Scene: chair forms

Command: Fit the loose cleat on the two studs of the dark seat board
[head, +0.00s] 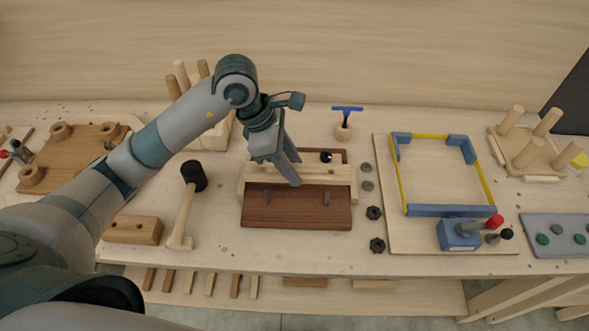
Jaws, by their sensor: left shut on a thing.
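The dark seat board (297,215) lies flat near the middle of the bench. The loose cleat (332,178), a pale wooden bar, lies across the view behind the studs, over the board's back half. It is apart from the studs in the picture; its exact height above the board is hard to tell. My left gripper (291,176) is shut on the cleat near its middle and hides part of it. My right gripper is not in view.
A mallet (187,205) and a wooden block (134,229) lie left of the board. Dark knobs (375,213) and grey washers (367,186) lie close on its right. Farther right is a blue and yellow frame (447,210) with a clamp. A blue-handled tool (346,110) stands behind.

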